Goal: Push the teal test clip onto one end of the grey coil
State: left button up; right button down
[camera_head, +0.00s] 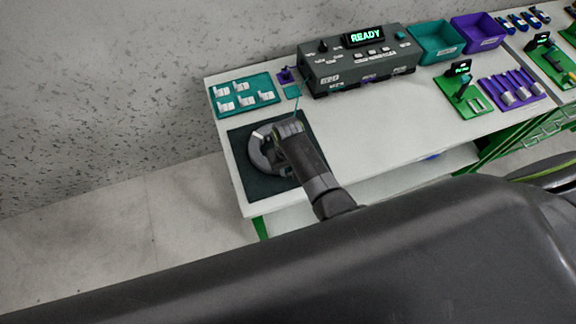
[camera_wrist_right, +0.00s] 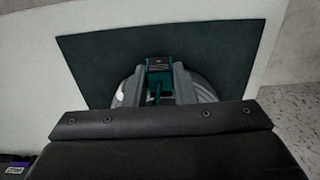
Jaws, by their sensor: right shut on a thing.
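The grey coil (camera_head: 257,152) lies on a dark mat (camera_head: 240,143) at the left end of the bench. My right gripper (camera_head: 287,128) is over the coil's upper right part and hides some of it. In the right wrist view, my right gripper (camera_wrist_right: 158,86) is shut on the teal test clip (camera_wrist_right: 159,66), which sits between the fingers. The coil (camera_wrist_right: 204,92) shows behind and on both sides of the fingers. I cannot tell whether the clip touches the coil. My left gripper is not in view.
A grey tester reading READY (camera_head: 355,70) stands behind, right of a teal tray with white parts (camera_head: 243,95). A teal bin (camera_head: 437,42) and a purple bin (camera_head: 478,33) stand farther right. The bench front (camera_head: 390,135) is clear.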

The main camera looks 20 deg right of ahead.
jog(key=shift+f, duration=0.1)
dwell(0.5)
jog(key=shift+f, duration=1)
dwell(2.4)
jog(key=c, duration=1)
grip_release()
jog(key=shift+o, duration=0.2)
jog(key=shift+r, duration=0.1)
jog(key=shift+r, duration=3.45)
jog(key=shift+d, duration=0.1)
